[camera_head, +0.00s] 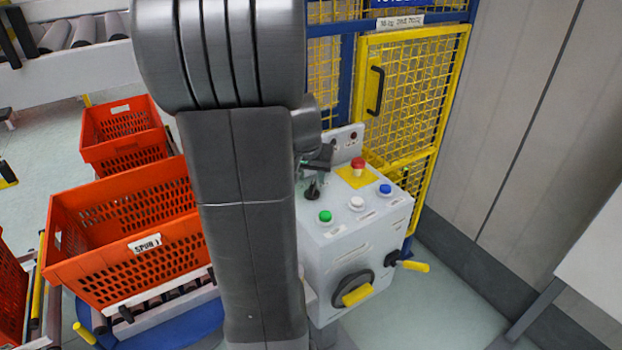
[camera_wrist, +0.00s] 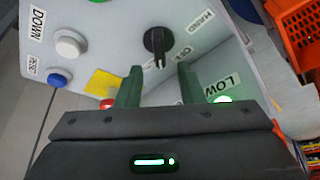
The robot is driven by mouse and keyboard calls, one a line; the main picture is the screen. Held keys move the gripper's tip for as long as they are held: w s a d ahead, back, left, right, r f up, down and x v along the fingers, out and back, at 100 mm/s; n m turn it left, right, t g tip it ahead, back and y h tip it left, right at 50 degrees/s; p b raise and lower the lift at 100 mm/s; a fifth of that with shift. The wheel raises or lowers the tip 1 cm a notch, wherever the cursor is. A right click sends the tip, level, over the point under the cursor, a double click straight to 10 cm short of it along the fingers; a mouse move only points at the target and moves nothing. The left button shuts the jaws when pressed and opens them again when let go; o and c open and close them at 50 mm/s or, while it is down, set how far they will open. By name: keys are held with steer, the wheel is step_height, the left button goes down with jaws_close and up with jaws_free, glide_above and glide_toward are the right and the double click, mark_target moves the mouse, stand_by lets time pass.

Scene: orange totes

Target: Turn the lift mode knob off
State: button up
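The black mode knob (camera_wrist: 155,40) stands on the sloped top of the grey control box (camera_head: 345,245). In the wrist view, its narrow end points down the picture, and labels reading HAND (camera_wrist: 195,28) and OFF (camera_wrist: 183,54) lie to its right. The knob also shows in the head view (camera_head: 313,190). My gripper (camera_wrist: 159,69) is open and empty, its two green fingers spread. The knob appears just beyond the gap between the fingertips; contact cannot be told. In the head view my gripper (camera_head: 317,163) is just above the knob, partly hidden by my arm.
Green (camera_head: 325,216), white (camera_head: 356,203) and blue (camera_head: 385,189) buttons and a red emergency button (camera_head: 358,165) sit near the knob. A rotary switch with a yellow handle (camera_head: 357,294) is on the box front. Orange totes (camera_head: 125,220) stand left; a yellow cage door (camera_head: 410,95) is behind.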

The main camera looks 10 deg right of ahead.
mark_target(313, 184)
steer(key=shift+x, duration=1.95)
steer(key=shift+s, duration=0.1)
jaws_close()
